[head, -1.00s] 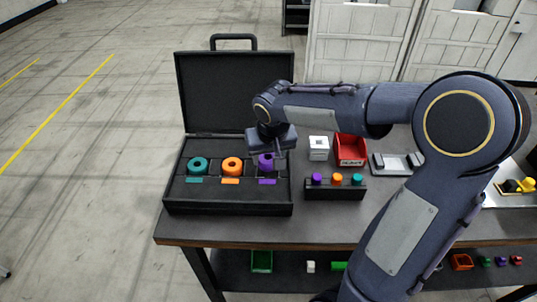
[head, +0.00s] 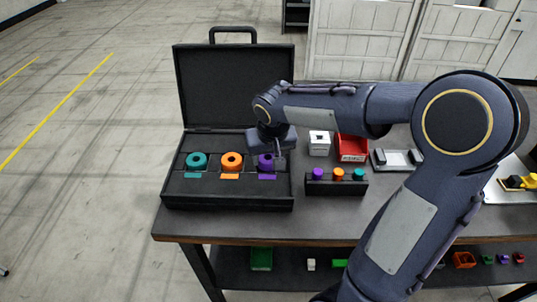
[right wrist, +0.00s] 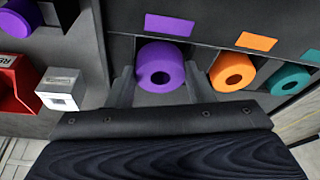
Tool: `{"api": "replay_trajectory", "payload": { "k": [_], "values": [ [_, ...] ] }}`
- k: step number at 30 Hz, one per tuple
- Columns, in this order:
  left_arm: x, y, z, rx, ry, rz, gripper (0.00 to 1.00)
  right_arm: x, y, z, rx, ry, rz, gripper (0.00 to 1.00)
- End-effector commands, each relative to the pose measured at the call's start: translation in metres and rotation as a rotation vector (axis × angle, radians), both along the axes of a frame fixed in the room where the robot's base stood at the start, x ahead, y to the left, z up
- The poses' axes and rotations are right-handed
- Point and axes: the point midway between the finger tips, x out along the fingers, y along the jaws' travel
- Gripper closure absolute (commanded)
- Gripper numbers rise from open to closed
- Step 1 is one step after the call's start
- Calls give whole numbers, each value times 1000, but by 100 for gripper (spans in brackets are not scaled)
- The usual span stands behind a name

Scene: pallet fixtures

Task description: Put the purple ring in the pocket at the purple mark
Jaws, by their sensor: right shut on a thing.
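The purple ring (head: 265,163) is at the right-hand pocket of the open black case, just behind the purple mark (head: 267,177). In the right wrist view the ring (right wrist: 152,57) sits between the two grey fingers of my right gripper (right wrist: 161,82), which is shut on it. The purple mark (right wrist: 168,26) shows in line with it there. The ring looks low, at about the height of its neighbours, but its underside is hidden, so I cannot tell whether it touches the pocket floor. My left gripper is not in view.
A teal ring (head: 196,161) and an orange ring (head: 231,162) sit in the other pockets of the case (head: 225,195). Right of the case are a black rack (head: 337,188) with coloured knobs, a white block (head: 319,144) and a red bin (head: 352,147). The raised lid stands behind.

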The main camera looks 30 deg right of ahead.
Motion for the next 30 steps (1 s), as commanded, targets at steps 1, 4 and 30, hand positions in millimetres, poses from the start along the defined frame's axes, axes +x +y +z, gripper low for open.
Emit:
{"api": "replay_trajectory", "payload": {
  "k": [1,4,30],
  "values": [
    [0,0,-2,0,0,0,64,0,0,-2,0,-1,0,83],
    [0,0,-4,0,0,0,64,0,0,-4,0,-1,0,83],
    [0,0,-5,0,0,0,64,0,0,-6,0,2,0,9]
  ]
}}
